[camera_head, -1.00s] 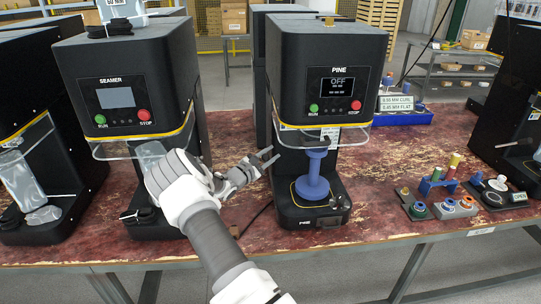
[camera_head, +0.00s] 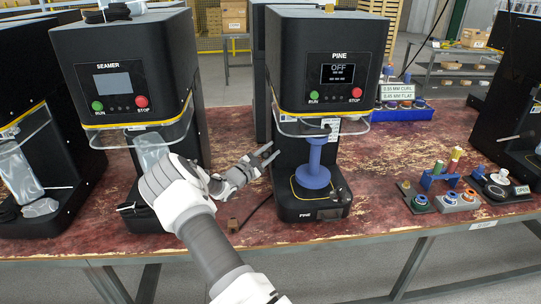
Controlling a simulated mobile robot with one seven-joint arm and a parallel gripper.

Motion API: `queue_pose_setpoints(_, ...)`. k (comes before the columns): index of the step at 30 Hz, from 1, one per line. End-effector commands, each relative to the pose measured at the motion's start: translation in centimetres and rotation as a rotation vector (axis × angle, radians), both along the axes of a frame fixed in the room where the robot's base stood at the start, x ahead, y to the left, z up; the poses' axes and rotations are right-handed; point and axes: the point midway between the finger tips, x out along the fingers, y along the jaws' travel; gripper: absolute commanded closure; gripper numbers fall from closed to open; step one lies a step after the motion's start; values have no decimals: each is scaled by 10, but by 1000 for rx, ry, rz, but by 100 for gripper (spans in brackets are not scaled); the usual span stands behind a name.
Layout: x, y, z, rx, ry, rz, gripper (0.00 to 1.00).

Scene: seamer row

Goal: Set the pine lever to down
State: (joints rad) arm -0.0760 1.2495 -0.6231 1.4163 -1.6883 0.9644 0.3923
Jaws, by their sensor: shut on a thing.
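The PINE machine (camera_head: 325,95) stands on the bench, black with a yellow stripe, and its screen reads OFF. A blue spool-shaped part (camera_head: 313,170) stands upright on its base, under a clear guard. My gripper (camera_head: 268,154) is at the left side of this machine, beside its column and left of the blue part. It is closed on the pine lever, which is small and mostly hidden by the fingers; its exact angle is hard to tell.
The SEAMER machine (camera_head: 125,85) stands left, close behind my forearm. Small coloured parts on holders (camera_head: 457,197) and a blue bin (camera_head: 402,114) lie to the right. The red-brown bench (camera_head: 385,170) is bare between the PINE machine and these parts.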

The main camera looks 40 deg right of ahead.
Motion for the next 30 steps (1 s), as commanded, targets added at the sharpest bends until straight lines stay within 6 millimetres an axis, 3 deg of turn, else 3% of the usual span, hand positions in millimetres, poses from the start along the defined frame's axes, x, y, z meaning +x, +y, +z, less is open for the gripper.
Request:
queue_pose_setpoints(1,-1,1,-12,-16,-20,1,100)
queue_pose_setpoints(15,-15,10,-40,-147,-237,0,100)
queue_pose_setpoints(30,-19,12,-47,-201,-328,-1,100)
